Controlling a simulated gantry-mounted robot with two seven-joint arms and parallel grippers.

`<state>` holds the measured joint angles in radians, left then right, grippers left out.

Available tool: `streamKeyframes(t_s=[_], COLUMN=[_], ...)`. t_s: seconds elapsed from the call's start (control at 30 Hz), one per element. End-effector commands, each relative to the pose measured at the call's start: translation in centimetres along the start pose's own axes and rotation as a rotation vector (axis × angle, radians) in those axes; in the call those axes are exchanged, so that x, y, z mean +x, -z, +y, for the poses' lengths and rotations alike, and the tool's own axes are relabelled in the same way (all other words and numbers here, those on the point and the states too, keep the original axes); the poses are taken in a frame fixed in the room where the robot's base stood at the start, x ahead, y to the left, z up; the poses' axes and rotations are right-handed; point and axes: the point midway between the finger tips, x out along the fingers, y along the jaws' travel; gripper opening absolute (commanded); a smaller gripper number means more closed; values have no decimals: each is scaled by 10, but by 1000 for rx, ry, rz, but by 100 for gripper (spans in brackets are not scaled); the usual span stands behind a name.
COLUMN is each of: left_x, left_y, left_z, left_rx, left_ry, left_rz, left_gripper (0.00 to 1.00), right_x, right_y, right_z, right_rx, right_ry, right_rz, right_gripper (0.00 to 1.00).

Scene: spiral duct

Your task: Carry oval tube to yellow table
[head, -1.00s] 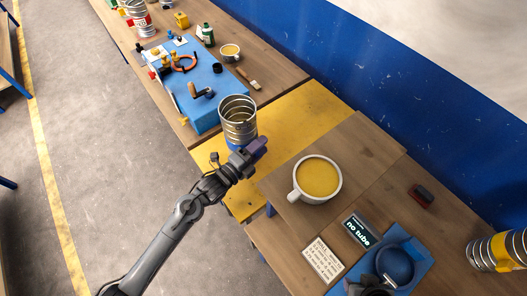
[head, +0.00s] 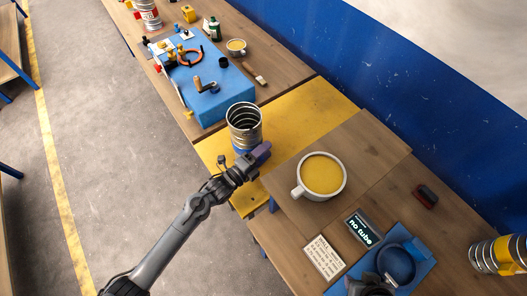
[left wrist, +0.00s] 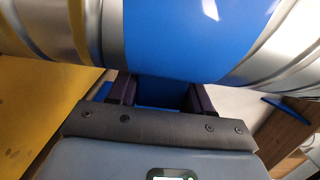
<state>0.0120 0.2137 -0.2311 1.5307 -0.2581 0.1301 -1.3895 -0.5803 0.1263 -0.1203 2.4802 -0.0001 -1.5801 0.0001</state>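The tube (head: 244,128) is ribbed silver metal with an open top and a blue band near its lower end. It stands roughly upright in the head view, in front of the yellow table (head: 310,105); I cannot tell whether it touches the table. My left gripper (head: 260,153) is at the blue band, with its dark fingers against the tube.
A wooden bench with a blue box (head: 215,95) adjoins the yellow table at the upper left. On the nearer wooden bench stand a yellow-filled mug (head: 322,174), a "no tube" display (head: 362,228) and a blue fixture (head: 398,262). A yellow-banded tube (head: 500,254) lies at the right.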

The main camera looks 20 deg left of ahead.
Motion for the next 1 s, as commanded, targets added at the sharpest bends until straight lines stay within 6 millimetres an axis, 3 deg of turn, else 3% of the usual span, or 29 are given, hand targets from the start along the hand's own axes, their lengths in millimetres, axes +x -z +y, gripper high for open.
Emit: streamKeyframes(t_s=[0.03,0.17,0.57,0.77,1.0], left_x=[0,0,-4,-31,-76], left_y=[0,0,0,0,0], left_z=[0,0,-3,-5,-4], left_rx=[0,0,0,0,0], left_ry=[0,0,-2,-4,-5], left_rz=[0,0,-1,1,0], left_gripper=[56,74,74,74,74], right_x=[0,0,-5,-19,-37], right_y=[0,0,2,7,13], right_z=[0,0,-1,-1,0], right_rx=[-1,0,6,9,9], right_ry=[-1,-1,4,6,7], right_rz=[0,0,1,2,2], right_gripper=[43,43,43,43,43])
